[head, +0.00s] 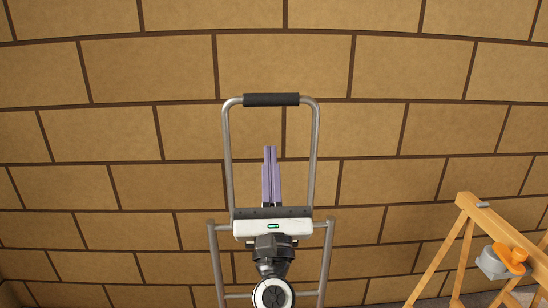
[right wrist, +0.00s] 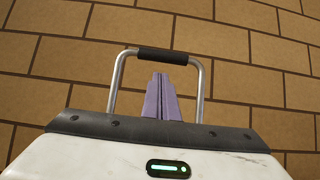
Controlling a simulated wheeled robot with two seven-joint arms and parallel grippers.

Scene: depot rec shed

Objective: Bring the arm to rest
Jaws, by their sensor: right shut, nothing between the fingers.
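My right gripper (head: 270,149) points up and away from me in the middle of the head view. Its two long purple fingers are together and hold nothing. In the right wrist view the closed fingers (right wrist: 160,78) rise beyond the white gripper body with its lit green display. My left gripper is in neither view.
A metal tube frame with a black grip (head: 271,99) stands beyond my right gripper, against a tan block wall (head: 100,70). At lower right is a wooden trestle (head: 497,224) with a grey and orange object (head: 513,258) at its side.

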